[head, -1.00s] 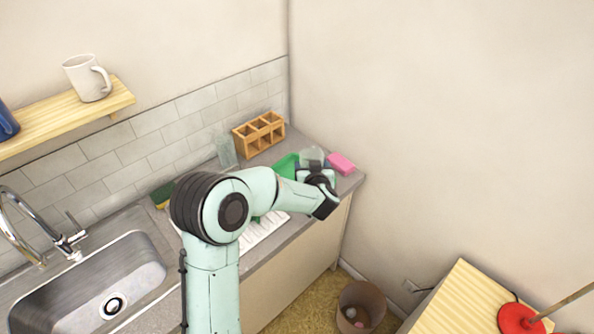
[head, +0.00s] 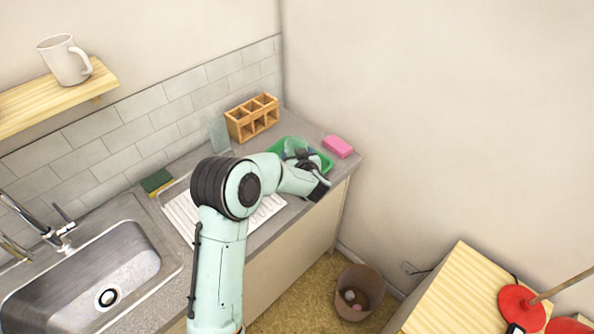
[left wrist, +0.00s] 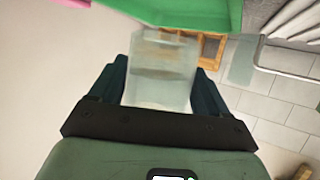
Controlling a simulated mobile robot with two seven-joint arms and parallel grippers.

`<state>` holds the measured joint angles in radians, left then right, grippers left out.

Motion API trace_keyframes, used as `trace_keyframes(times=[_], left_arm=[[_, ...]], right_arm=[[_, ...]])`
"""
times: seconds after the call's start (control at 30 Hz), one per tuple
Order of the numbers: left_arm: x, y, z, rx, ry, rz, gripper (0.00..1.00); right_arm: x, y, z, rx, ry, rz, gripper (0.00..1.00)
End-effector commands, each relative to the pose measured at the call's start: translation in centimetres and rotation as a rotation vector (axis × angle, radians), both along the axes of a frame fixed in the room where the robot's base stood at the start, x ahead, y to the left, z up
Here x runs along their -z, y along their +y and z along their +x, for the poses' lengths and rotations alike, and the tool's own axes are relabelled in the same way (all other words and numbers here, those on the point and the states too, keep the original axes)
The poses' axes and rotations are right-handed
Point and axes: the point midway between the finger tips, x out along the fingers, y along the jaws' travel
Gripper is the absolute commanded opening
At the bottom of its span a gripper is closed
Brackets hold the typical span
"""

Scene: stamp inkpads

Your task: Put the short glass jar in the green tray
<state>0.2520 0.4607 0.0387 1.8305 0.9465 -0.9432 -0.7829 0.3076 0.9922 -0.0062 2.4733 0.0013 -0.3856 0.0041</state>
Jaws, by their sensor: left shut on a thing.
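The short glass jar (left wrist: 160,75) is clear and sits between the two fingers of my left gripper (left wrist: 158,90) in the left wrist view. The gripper is shut on it. In the head view my left gripper (head: 300,165) is at the green tray (head: 318,156) on the counter, and the jar is mostly hidden there by the gripper. The green tray also shows along the top edge of the left wrist view (left wrist: 185,14). I cannot tell whether the jar touches the tray. My right gripper is not in view.
A wooden compartment rack (head: 252,118) and a tall glass (head: 219,136) stand behind the tray. A pink sponge (head: 338,147) lies to its right. A white drainboard (head: 185,215), a green and yellow sponge (head: 157,182) and the sink (head: 85,275) are to the left.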

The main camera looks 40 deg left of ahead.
Motion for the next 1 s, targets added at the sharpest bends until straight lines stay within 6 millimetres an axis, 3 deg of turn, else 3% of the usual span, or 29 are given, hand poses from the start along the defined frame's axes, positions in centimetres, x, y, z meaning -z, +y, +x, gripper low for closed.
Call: trace_keyframes(times=[0.27,0.53,0.93,0.97,1.0], left_arm=[[2.1,0.0,0.1,0.0,-0.004,0.001,0.33],[5.8,0.0,0.0,0.0,-0.001,0.0,0.33],[6.2,0.0,0.1,0.0,-0.004,0.002,0.33],[6.3,0.0,0.1,0.0,-0.003,0.0,0.8],[6.3,0.0,0.1,0.0,-0.003,0.0,0.93]], right_arm=[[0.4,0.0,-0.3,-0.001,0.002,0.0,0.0],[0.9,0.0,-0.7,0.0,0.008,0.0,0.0],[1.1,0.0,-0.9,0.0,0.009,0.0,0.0],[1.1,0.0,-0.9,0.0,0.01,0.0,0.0],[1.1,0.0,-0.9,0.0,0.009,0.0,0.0]])
